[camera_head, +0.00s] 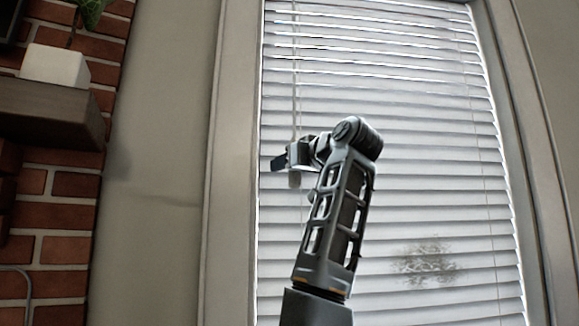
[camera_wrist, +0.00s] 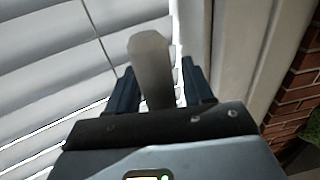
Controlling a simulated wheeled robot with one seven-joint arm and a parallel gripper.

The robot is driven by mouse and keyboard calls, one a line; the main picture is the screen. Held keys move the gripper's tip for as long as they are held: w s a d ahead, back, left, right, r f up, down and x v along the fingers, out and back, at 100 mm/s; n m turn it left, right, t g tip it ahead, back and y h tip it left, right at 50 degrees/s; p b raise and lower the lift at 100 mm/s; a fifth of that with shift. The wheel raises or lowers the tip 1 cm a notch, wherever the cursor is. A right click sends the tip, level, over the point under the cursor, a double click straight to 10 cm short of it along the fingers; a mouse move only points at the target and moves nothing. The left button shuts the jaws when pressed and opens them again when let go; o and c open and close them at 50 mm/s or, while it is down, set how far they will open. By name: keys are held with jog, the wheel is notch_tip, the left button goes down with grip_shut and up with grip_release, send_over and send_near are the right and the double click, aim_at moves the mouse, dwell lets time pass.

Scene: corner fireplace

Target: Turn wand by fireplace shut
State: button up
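The blind's wand (camera_head: 296,75) hangs as a thin pale rod down the left side of the white slatted window blind (camera_head: 400,130). Its lower tip (camera_head: 295,180) shows just below my gripper (camera_head: 281,162). In the wrist view the wand's thick, pale end (camera_wrist: 152,62) stands between the two dark fingers of my gripper (camera_wrist: 158,88). The fingers are apart, one on each side of it, with a narrow gap at the right finger. The blind's slats look mostly closed, with thin bright lines between some of them.
A brick fireplace wall (camera_head: 55,205) with a dark wooden mantel (camera_head: 50,112) and a white plant pot (camera_head: 55,66) stands at the left. The window frame (camera_head: 232,170) and a bare wall (camera_head: 160,190) lie between it and the blind.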

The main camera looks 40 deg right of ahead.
jog(key=s+a+b, duration=0.1)
jog(key=s, duration=0.6)
jog(key=shift+s+a, duration=0.25)
jog(key=shift+s, duration=0.1)
dwell(0.5)
